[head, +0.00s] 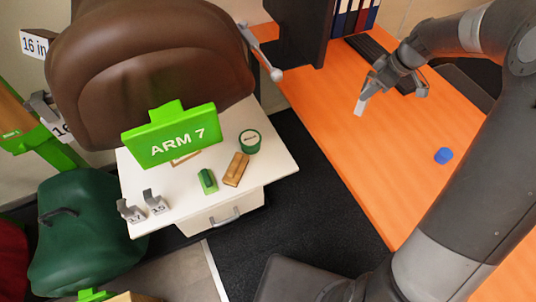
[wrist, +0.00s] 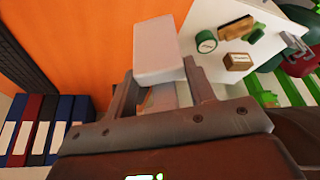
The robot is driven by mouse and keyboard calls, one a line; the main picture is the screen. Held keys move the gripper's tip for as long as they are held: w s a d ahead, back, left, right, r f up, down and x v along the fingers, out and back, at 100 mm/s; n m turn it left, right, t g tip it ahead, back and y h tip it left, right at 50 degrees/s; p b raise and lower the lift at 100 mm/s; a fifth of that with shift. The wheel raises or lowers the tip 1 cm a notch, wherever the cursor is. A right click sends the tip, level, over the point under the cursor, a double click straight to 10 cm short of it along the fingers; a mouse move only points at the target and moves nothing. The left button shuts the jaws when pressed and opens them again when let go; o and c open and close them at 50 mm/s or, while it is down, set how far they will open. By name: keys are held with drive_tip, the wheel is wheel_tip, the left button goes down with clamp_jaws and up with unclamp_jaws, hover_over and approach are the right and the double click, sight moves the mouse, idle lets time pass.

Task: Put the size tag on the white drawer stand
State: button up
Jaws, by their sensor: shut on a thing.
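My gripper (head: 374,84) is shut on a small pale grey-white piece, which I take to be the size tag (head: 360,105), and holds it above the orange desk. In the wrist view the size tag (wrist: 157,48) sticks out beyond the fingertips (wrist: 160,82); no number shows on it. The white drawer stand (head: 272,163) is left of my gripper, apart from it, across a dark floor gap. Its top also shows in the wrist view (wrist: 202,15). Two grey numbered tags (head: 131,210) (head: 155,202) stand at its front left corner.
On the stand are a round green tin (head: 249,141), a wooden brush (head: 236,169) and a green block (head: 208,181). The orange desk (head: 340,140) holds a blue cap (head: 443,155) and keyboard (head: 372,52).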

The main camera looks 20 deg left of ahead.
drive_tip(key=s+a+r+n+g+h, duration=0.15)
drive_tip(key=s+a+n+g, duration=0.25)
drive_tip(key=s+a+n, duration=1.1)
wheel_tip(320, 180, down, 19)
drive_tip(key=a+m, duration=0.2)
drive_tip(key=m, duration=0.1)
drive_tip(key=s+a+f, duration=0.1)
drive_tip(key=a+f, duration=0.9)
drive_tip(key=a, duration=0.1)
drive_tip(key=shift+a+f, duration=0.3)
drive_tip(key=shift+f, duration=0.1)
drive_tip(key=shift+f, duration=0.1)
drive_tip(key=o, duration=1.3)
